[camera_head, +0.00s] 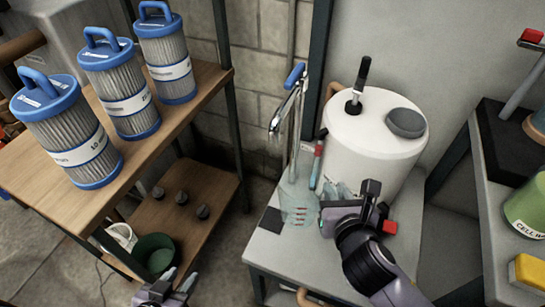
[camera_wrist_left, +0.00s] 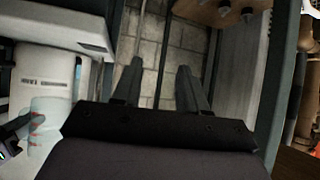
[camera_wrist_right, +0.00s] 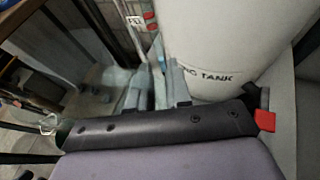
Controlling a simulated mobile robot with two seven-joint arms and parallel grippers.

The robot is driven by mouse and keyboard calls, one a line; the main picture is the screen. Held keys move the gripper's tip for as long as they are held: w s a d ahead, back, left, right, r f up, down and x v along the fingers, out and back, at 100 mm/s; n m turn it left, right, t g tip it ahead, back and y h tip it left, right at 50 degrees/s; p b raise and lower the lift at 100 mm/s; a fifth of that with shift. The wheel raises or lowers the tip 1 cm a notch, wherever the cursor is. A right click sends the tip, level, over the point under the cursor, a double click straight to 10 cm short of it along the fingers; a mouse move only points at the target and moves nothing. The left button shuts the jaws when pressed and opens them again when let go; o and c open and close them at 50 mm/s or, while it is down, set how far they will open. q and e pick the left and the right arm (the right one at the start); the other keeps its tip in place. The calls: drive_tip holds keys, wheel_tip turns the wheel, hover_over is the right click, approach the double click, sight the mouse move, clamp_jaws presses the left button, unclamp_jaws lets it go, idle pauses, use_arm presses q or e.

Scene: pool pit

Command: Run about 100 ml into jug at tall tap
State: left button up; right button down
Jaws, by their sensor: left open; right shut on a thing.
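The jug (camera_head: 299,207) is clear with red marks and stands upright at the tall tap's foot, at the bench's left part. It also shows in the left wrist view (camera_wrist_left: 48,118). I cannot tell whether it touches the bench or holds water. The tall tap (camera_head: 297,120) is chrome with a blue lever (camera_head: 294,75); its spout end (camera_head: 275,126) is above and left of the jug. I see no stream. My right gripper (camera_head: 328,214) is shut on the jug from its right side. My left gripper (camera_head: 167,284) is open and empty, low at the front, away from the jug.
A white tank (camera_head: 370,150) with a black handle and grey cap stands right of the jug. A wooden shelf (camera_head: 190,85) with blue-ended filters (camera_head: 122,90) is at left. A shelf with a green container (camera_head: 525,208) is at right. Floor between the left shelf and bench is open.

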drive_tip(key=shift+f, duration=0.9)
